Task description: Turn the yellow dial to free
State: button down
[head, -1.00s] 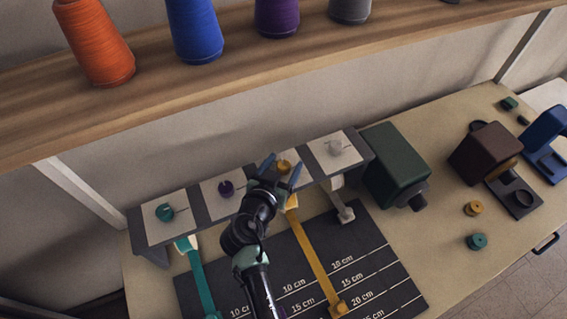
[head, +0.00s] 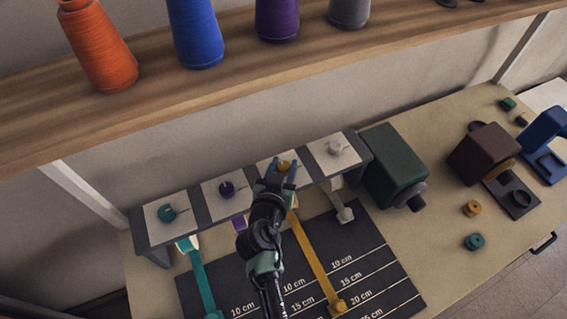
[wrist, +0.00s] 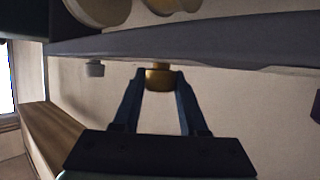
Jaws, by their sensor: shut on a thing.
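The yellow dial (head: 284,165) is on a white plate on the grey rail, third from the left. My gripper (head: 283,172) is shut on it, with one blue finger on each side. In the wrist view the gripper (wrist: 159,76) holds the dial (wrist: 158,79) between its fingertips. The dial's pointer and any markings around it cannot be made out. A yellow strap (head: 314,262) runs down from below this plate across the dark ruled mat.
Teal (head: 167,213), purple (head: 226,188) and grey (head: 335,148) dials sit on neighbouring plates. A dark green box (head: 393,165) stands just right of the rail. A wooden shelf (head: 250,55) with thread cones hangs above. The right side of the table holds several small machines and spools.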

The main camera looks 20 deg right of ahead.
jog(key=shift+c, duration=2.2)
grip_release()
jog(key=b+v, duration=0.2)
jog(key=v, duration=1.1)
jog(key=shift+f, duration=0.1)
